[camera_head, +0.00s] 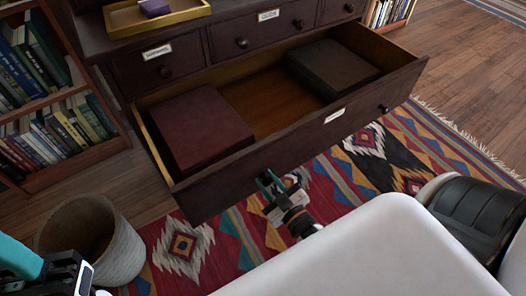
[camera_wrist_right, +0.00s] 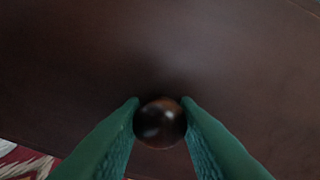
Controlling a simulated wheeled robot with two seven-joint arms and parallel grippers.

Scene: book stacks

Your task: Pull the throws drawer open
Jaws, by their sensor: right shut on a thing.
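The wide lower drawer (camera_head: 310,140) of the dark wooden chest stands pulled well out, with a white label (camera_head: 334,116) on its front. Inside lie a dark red box or folded item (camera_head: 200,128) at left and a dark brown one (camera_head: 333,66) at right. My right gripper (camera_head: 268,182) is at the drawer's front face. In the right wrist view its green fingers are shut on a round dark knob (camera_wrist_right: 160,123), one on each side. My left gripper (camera_head: 75,270) is at the bottom left corner, away from the drawer; its fingertips are not clear.
Smaller labelled drawers (camera_head: 262,30) above are closed. A yellow-rimmed tray (camera_head: 155,18) with a purple item sits on top. A bookshelf (camera_head: 45,100) stands at left, a round bin (camera_head: 95,238) at lower left. A patterned rug (camera_head: 345,185) covers the floor.

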